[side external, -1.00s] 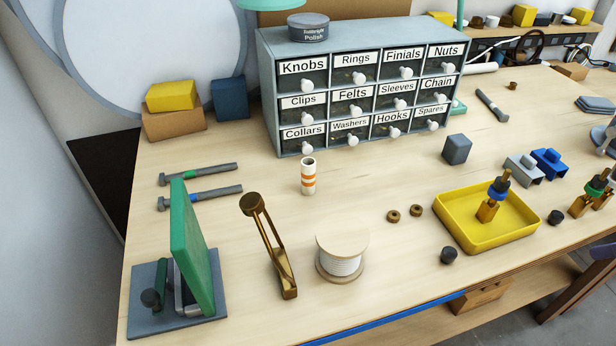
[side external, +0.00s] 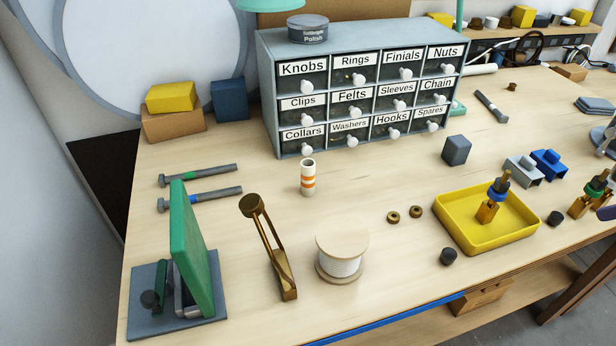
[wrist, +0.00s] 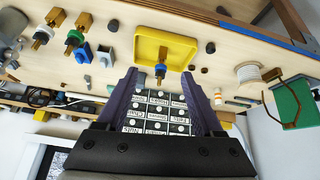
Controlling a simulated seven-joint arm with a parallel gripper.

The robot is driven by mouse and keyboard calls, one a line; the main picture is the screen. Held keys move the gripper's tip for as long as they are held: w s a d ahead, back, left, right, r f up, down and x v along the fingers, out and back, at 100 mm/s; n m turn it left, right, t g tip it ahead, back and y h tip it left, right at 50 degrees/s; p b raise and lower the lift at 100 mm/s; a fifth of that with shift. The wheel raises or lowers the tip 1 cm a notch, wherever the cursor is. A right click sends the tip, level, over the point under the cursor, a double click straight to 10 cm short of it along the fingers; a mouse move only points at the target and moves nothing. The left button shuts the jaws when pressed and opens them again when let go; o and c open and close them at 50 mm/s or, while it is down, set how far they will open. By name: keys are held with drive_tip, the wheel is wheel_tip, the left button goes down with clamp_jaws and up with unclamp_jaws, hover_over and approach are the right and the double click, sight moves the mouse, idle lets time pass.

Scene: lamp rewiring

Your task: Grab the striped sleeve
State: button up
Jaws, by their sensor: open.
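The striped sleeve (side external: 308,178) is a small white upright cylinder with orange bands. It stands alone on the wooden bench, in front of the drawer cabinet, in the side view. In the wrist view a small white and orange piece (wrist: 238,102), right of my fingers, looks like the same sleeve. My gripper (wrist: 159,74) shows two dark purple fingers spread wide with nothing between them. It is well apart from the sleeve. In the side view only a dark purple tip (side external: 607,213), apparently mine, shows at the right edge.
The labelled drawer cabinet (side external: 360,90) stands behind the sleeve. A brass arm (side external: 268,245), a thread spool (side external: 341,257) and a green panel on a stand (side external: 190,250) are in front. A yellow tray (side external: 470,235) holds a brass socket. Bench around the sleeve is clear.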

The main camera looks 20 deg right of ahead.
drive_tip(key=w+a+r+n, duration=0.1)
drive_tip(key=w+a+r, duration=0.15)
drive_tip(key=w, duration=0.25)
drive_tip(key=w+a+r+n+y, duration=0.1)
drive_tip(key=w+r, duration=0.3)
drive_tip(key=w+a+r+n, duration=0.1)
drive_tip(key=w+a+r, duration=0.15)
drive_tip(key=w, duration=0.25)
drive_tip(key=n+g+y, duration=0.2)
drive_tip(key=n, duration=0.3)
hover_over(308, 175)
drive_tip(key=s+d, duration=0.2)
drive_tip(key=d, duration=0.7)
wheel_tip(308, 175, down, 7)
drive_tip(key=shift+n+g, duration=0.3)
drive_tip(key=shift+g, duration=0.5)
drive_tip(key=shift+s+a+r+x, duration=0.1)
drive_tip(key=shift+s+a+x, duration=0.25)
drive_tip(key=shift+x, duration=3.1)
drive_tip(key=shift+s+a+r+x, duration=0.15)
drive_tip(key=shift+a+x, duration=0.4)
drive_tip(key=shift+x, duration=2.9)
drive_tip(key=shift+s+a+f+x, duration=0.1)
drive_tip(key=shift+s+a+x, duration=0.25)
drive_tip(key=shift+x, duration=3.05)
drive_tip(key=shift+w, duration=0.1)
clamp_jaws()
